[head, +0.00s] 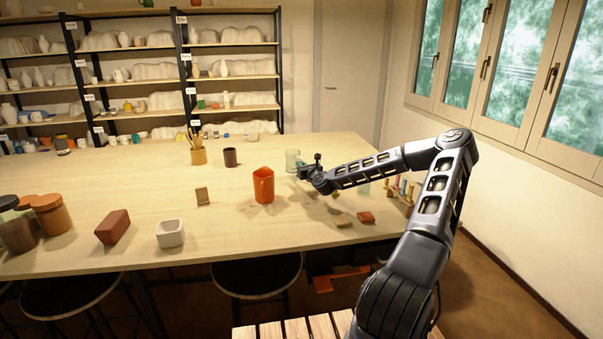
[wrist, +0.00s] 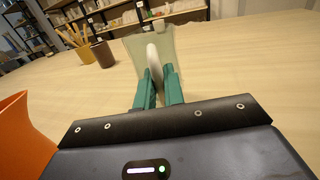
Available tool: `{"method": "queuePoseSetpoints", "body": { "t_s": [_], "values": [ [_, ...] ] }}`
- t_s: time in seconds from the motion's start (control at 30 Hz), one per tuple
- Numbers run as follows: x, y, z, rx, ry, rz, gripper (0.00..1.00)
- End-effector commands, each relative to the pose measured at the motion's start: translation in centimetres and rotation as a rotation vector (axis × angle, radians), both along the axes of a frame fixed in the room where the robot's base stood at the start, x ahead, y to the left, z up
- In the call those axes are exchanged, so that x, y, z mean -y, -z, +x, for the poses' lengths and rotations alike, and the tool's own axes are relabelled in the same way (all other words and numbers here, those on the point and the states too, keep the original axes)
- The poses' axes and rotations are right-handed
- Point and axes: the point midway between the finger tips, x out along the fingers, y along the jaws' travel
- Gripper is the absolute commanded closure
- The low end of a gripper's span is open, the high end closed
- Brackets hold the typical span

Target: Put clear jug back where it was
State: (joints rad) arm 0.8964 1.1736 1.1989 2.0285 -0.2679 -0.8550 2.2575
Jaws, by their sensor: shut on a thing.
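The clear jug (head: 292,158) is a pale, see-through vessel at the middle of the table's far half. In the wrist view the clear jug (wrist: 188,45) is straight ahead, with its whitish handle towards me. My gripper (head: 306,172) reaches it from the right. In the wrist view the green fingers of my gripper (wrist: 160,82) are closed on the jug's handle. The jug looks upright. I cannot tell whether its base touches the table.
An orange jug (head: 263,186) stands close by on the left, also in the wrist view (wrist: 20,135). A dark brown cup (head: 231,157) and a tool pot (head: 198,156) stand farther left. A small stand (head: 202,196) is nearer. The table (head: 330,145) behind the jug is clear.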

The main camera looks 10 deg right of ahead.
Motion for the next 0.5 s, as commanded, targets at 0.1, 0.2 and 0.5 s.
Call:
{"method": "queuePoseSetpoints", "body": {
  "t_s": [0.1,0.2,0.5],
  "values": [
    [0.0,1.7,0.0,-0.001,-0.001,0.002,1.00],
    [0.0,2.8,0.0,0.000,-0.001,0.001,1.00],
    [0.0,3.2,0.0,0.001,0.000,0.000,1.00]
  ]
}}
